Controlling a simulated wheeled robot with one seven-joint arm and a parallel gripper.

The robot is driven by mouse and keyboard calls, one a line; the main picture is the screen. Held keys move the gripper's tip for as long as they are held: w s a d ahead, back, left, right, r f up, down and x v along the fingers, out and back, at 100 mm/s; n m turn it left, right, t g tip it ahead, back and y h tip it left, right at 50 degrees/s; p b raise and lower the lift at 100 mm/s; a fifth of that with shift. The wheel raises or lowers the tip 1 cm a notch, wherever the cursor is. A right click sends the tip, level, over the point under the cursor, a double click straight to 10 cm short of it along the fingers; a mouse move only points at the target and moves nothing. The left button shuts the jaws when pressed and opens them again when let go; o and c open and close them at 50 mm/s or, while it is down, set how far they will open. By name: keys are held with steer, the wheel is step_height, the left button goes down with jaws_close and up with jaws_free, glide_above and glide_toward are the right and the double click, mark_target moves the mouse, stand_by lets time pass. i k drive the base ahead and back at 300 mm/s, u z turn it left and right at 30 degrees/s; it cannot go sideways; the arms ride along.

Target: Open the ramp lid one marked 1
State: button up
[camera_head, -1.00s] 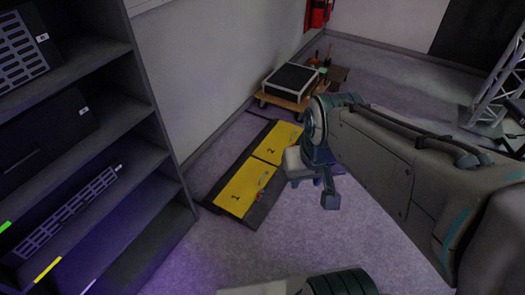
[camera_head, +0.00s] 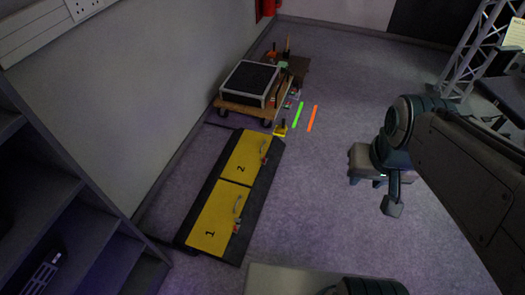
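The yellow ramp lid one (camera_head: 212,218), marked 1, lies flat and looks closed in the near half of a dark floor ramp (camera_head: 258,200). A curved grey handle (camera_head: 239,203) stands at its right edge, with a small red part (camera_head: 236,227) just below it. Yellow lid two (camera_head: 243,157), marked 2, lies flat beyond it, with its own handle and red part. My gripper (camera_head: 368,181) is to the right of the ramp, above bare floor and apart from both lids. Its fingers are small and dark, so I cannot tell whether they are open.
A wooden dolly (camera_head: 243,109) carrying a black case (camera_head: 250,82) stands beyond the ramp. Green (camera_head: 298,115) and orange (camera_head: 312,118) strips lie on the floor beside it. A dark shelf (camera_head: 70,215) stands at left. A metal truss (camera_head: 467,50) is at back right. Floor right of the ramp is clear.

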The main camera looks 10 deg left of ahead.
mark_target(212, 231)
steer(key=u, duration=0.2)
steer(key=i, duration=1)
steer(key=u, duration=0.5)
